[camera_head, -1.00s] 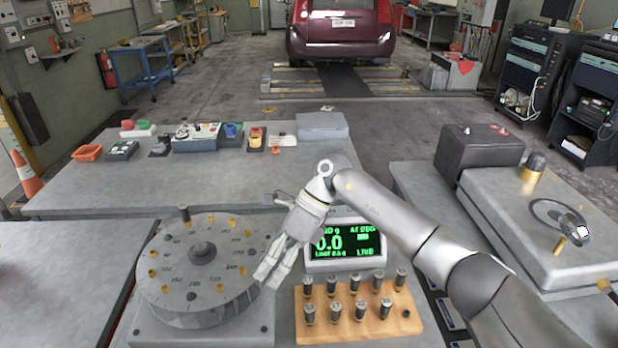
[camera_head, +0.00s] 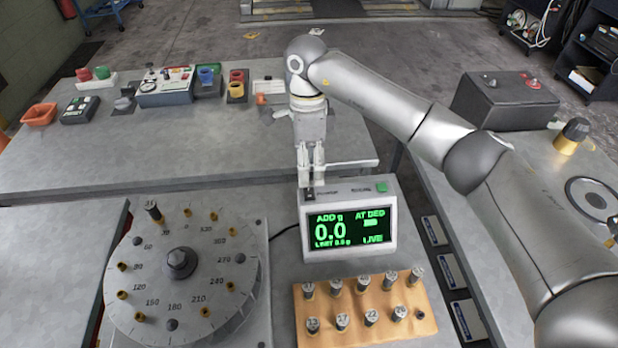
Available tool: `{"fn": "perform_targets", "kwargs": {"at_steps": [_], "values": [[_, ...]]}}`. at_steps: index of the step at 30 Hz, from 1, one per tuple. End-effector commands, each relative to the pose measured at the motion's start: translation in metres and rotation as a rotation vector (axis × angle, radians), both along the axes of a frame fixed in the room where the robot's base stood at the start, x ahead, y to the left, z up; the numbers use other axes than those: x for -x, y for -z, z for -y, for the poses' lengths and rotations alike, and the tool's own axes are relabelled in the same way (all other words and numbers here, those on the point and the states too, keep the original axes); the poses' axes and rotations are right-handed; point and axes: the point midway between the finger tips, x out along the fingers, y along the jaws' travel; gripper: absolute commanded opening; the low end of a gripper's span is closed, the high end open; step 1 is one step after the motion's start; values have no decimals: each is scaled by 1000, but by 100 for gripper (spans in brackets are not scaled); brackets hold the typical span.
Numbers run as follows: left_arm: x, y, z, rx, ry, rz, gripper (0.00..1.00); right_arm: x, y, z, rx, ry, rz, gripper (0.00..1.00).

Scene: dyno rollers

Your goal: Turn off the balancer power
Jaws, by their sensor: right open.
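The balancer's display box (camera_head: 302,240) stands behind the weight rack, its screen (camera_head: 347,230) lit green and reading 0.0 and LIVE. On its top face, a small dark switch (camera_head: 310,196) sits at the left end and a green button (camera_head: 382,187) at the right end. My right gripper (camera_head: 311,184) points down with two slim fingers slightly apart and nothing between them. Its fingertips are at the dark switch; I cannot tell whether they touch it. The balancer's dial disc (camera_head: 200,295) with degree marks lies to the left. My left gripper is out of view.
A wooden rack (camera_head: 300,299) with several numbered weights stands in front of the display. The back table (camera_head: 150,182) holds an orange tray (camera_head: 39,114), a gauge box (camera_head: 165,97) and coloured cups. A dark box (camera_head: 505,112) with a red button stands at the right.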

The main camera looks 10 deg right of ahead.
Motion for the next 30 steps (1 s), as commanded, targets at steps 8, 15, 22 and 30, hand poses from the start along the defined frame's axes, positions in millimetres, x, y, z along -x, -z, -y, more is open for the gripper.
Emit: {"fn": "perform_targets", "kwargs": {"at_steps": [8, 15, 22, 30], "values": [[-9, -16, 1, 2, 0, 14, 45, 7, 44, 0, -1, 0, -2, 54], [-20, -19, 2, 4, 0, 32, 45, 8, 57, 0, -1, -1, 1, 54], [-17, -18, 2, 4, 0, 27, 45, 8, 58, 0, -1, 0, 1, 51], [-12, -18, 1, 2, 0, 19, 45, 8, 57, -1, -1, 0, 1, 16]]}}
